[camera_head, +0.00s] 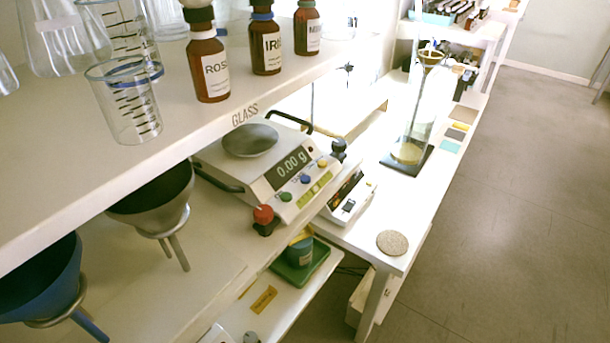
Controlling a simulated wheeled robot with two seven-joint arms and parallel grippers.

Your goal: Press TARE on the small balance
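Two balance-like devices are in view. The larger white one (222,160) has a round grey pan (250,139), a display (292,164) reading 0.00 g, and green, blue and yellow round buttons. A smaller white device (358,204) stands just right of it on the white table, with a dark display and small buttons on its front. It is partly hidden behind the larger one, and its pan does not show clearly. Button labels are too small to read, so I cannot tell which is TARE. Neither of my grippers is in view.
A shelf marked GLASS (245,115) carries brown bottles (208,65) and a beaker (127,105) at upper left. Funnels (155,200) hang below it. A red knob (263,214) stands before the larger balance. A round coaster (392,243) lies at the table's near end. Floor at right is clear.

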